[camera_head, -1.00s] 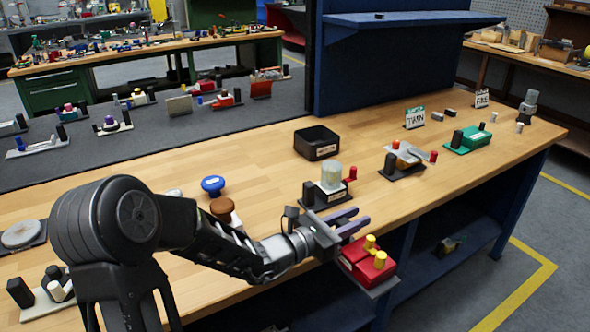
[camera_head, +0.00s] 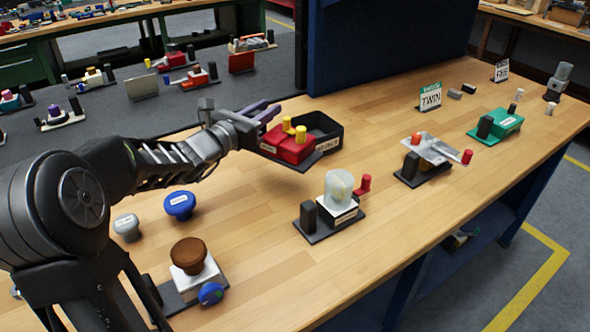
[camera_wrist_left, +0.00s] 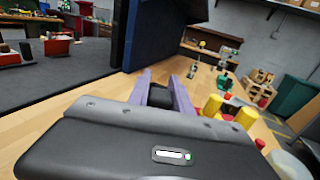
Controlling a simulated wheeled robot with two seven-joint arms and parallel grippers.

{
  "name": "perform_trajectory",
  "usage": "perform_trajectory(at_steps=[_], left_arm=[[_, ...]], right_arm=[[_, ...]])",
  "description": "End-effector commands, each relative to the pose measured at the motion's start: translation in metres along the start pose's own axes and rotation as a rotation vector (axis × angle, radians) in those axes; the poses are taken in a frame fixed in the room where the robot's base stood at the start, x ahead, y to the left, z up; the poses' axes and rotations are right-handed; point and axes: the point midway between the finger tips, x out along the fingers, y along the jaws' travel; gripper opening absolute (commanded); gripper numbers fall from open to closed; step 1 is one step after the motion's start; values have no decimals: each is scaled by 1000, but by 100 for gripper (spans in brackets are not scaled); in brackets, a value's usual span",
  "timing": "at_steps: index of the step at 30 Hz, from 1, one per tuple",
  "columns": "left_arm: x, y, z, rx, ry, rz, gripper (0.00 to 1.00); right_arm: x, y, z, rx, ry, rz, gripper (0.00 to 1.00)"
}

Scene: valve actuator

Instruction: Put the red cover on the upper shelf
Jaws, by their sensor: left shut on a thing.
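The red cover (camera_head: 288,145) is a red block with two yellow knobs on a dark plate. My left gripper (camera_head: 262,113) is shut on the dark post at its side and holds it above the bench, in front of the black bin (camera_head: 324,131). In the left wrist view, the purple fingers (camera_wrist_left: 162,92) close around the black post (camera_wrist_left: 160,98), and the yellow knobs (camera_wrist_left: 228,110) show to their right. The upper shelf is out of the head view; a dark blue overhang (camera_wrist_left: 180,9) at the top of the left wrist view may be part of it. My right gripper is not in view.
The blue upright panel (camera_head: 390,45) stands at the bench's back edge. A unit with a clear dome (camera_head: 338,188), an orange-and-metal unit (camera_head: 430,152) and a green unit (camera_head: 500,123) stand along the wooden bench. A blue knob (camera_head: 179,205) and a brown-knobbed unit (camera_head: 190,262) are nearer.

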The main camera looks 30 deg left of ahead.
Motion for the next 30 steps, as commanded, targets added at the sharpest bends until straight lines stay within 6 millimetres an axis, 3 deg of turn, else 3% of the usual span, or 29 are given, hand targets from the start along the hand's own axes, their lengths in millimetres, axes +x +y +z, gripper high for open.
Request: perform_trajectory(at_steps=[8,18,21,30], left_arm=[[0,-1,-1,-1,-2,-2,0],[0,0,-53,-4,1,-2,0],[0,-1,-61,-2,-2,-3,0],[0,-1,-62,-1,-3,-2,0]], right_arm=[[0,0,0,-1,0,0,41],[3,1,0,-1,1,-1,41],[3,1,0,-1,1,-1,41],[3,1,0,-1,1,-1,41]])
